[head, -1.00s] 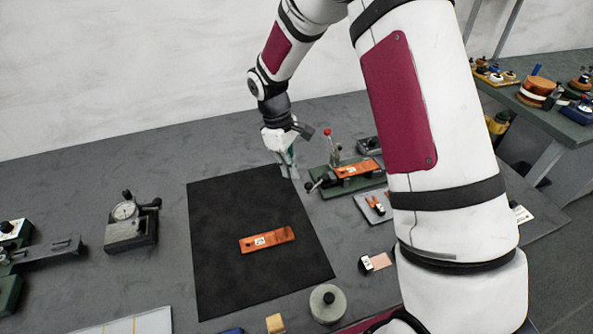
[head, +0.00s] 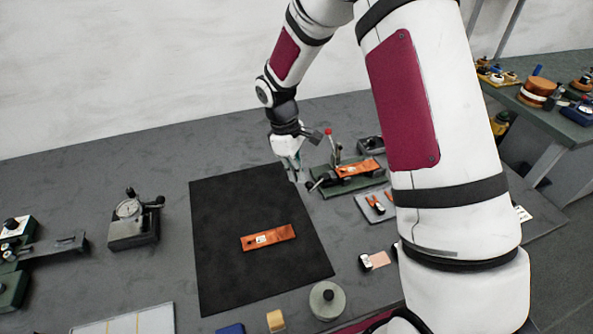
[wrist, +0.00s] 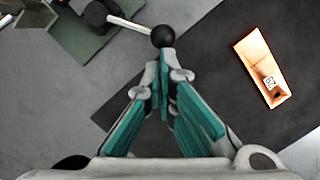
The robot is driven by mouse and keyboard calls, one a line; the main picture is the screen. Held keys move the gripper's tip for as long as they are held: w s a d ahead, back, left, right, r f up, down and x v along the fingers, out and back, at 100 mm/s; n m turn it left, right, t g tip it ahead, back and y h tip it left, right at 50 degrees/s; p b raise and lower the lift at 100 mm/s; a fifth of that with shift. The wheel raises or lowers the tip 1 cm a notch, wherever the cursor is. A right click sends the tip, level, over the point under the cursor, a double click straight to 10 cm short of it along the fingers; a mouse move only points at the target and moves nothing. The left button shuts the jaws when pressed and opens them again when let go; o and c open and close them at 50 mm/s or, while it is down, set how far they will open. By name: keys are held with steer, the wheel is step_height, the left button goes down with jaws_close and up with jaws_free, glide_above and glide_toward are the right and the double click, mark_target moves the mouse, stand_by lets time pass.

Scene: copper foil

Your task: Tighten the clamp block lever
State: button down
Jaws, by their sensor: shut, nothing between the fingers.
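The clamp block (head: 352,184) has a green base and stands right of the black mat in the head view. It carries an orange copper strip (head: 358,168) and an upright red-knobbed handle (head: 329,133). Its side lever ends in a black ball knob (head: 311,187). In the wrist view the lever is a pale rod with its ball knob (wrist: 163,36) just past my fingertips. My gripper (head: 293,180) is shut and empty, pointing down just left of the knob. Its teal-padded fingers (wrist: 162,58) meet at the tips; whether they touch the knob I cannot tell.
A second copper strip (head: 268,238) with a label lies on the black mat (head: 225,210). A dial gauge block (head: 132,218) stands to the left. A round weight (head: 327,300) is at the front. A grey tray (head: 372,208) sits in front of the clamp block.

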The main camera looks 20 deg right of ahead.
steer(key=shift+s+n, duration=0.35)
steer(key=shift+n, duration=0.05)
steer(key=shift+s+d+n+t+p, duration=0.2)
steer(key=shift+s+n+p, duration=0.25)
steer(key=shift+s+n, duration=0.15)
steer(key=shift+s+d+n+t+p, duration=0.15)
steer(key=shift+s+n+p, duration=0.3)
steer(key=shift+n, duration=0.25)
steer(key=s+n, duration=0.1)
steer(key=d+n+p, duration=0.1)
steer(key=shift+s+n+t+h, duration=0.25)
steer(key=shift+s+n+h, duration=0.05)
steer(key=shift+s, duration=0.1)
steer(key=s+d+n, duration=0.1)
steer(key=n, duration=0.1)
steer(key=s+d+n+p, duration=0.1)
steer(key=n, duration=0.1)
steer(key=shift+d+t+p, duration=0.15)
steer(key=shift+t+p, duration=0.15)
steer(key=shift+t, duration=0.1)
steer(key=shift+s+d, duration=0.2)
steer(key=shift+d, duration=0.35)
steer(key=s+a+r, duration=0.1)
steer(key=a+r, duration=0.4)
steer(key=r, duration=0.6)
steer(key=shift+s+a+r+p, duration=0.15)
steer(key=shift+s+a+p, duration=0.1)
steer(key=shift+p, duration=0.05)
